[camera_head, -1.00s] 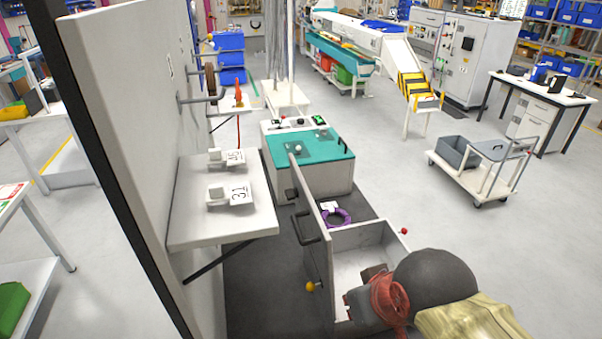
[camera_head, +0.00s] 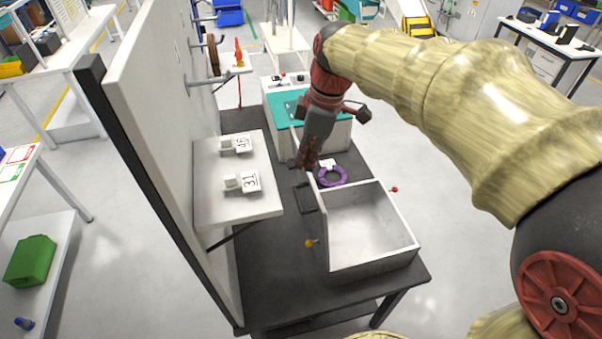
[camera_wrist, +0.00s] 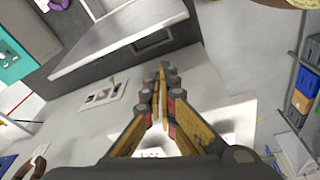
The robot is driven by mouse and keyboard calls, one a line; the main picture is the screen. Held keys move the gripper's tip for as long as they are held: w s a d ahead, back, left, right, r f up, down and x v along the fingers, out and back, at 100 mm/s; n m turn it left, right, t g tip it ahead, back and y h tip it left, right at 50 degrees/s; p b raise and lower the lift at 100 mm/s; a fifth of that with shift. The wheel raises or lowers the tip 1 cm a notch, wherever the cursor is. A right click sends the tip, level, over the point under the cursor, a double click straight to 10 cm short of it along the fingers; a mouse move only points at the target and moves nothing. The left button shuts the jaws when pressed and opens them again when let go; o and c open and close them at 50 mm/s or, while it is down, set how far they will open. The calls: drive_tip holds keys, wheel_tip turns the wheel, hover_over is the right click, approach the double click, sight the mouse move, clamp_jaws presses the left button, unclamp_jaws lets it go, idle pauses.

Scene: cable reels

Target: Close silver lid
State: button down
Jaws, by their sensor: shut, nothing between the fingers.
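The open silver box (camera_head: 372,228) stands on the dark table, its inside empty. At its left side the silver lid (camera_head: 319,225) stands up, seen nearly edge-on, with a black handle (camera_head: 304,197) on its outer face. My gripper (camera_head: 304,164) points down at the far end of the lid, close to its top edge; I cannot tell whether they touch. In the wrist view my gripper (camera_wrist: 160,75) has its fingers together with nothing between them. A pale panel with a dark slot (camera_wrist: 120,32) lies beyond them.
A purple ring (camera_head: 332,176) lies behind the box. A yellow knob (camera_head: 309,243) is left of the lid and a red knob (camera_head: 394,189) right of the box. A wall shelf (camera_head: 240,205) with number tags is at the left. A teal-topped unit (camera_head: 285,108) stands behind.

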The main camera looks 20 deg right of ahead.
drive_tip(key=w+a+f+n+g, duration=0.1)
drive_tip(key=w+f+n, duration=0.1)
drive_tip(key=w+n, duration=0.3)
drive_tip(key=p, duration=0.2)
hover_over(296, 189)
drive_tip(key=d, duration=0.1)
drive_tip(key=shift+m+y, duration=0.3)
drive_tip(key=shift+m, duration=0.1)
drive_tip(key=x, duration=0.3)
drive_tip(key=d+x, duration=0.1)
drive_tip(key=x, duration=0.2)
drive_tip(key=d+x, duration=0.1)
drive_tip(key=x, duration=0.2)
drive_tip(key=shift+s+f, duration=0.2)
drive_tip(key=shift+f, duration=0.15)
drive_tip(key=shift+d, duration=0.15)
drive_tip(key=shift+w+d, duration=0.1)
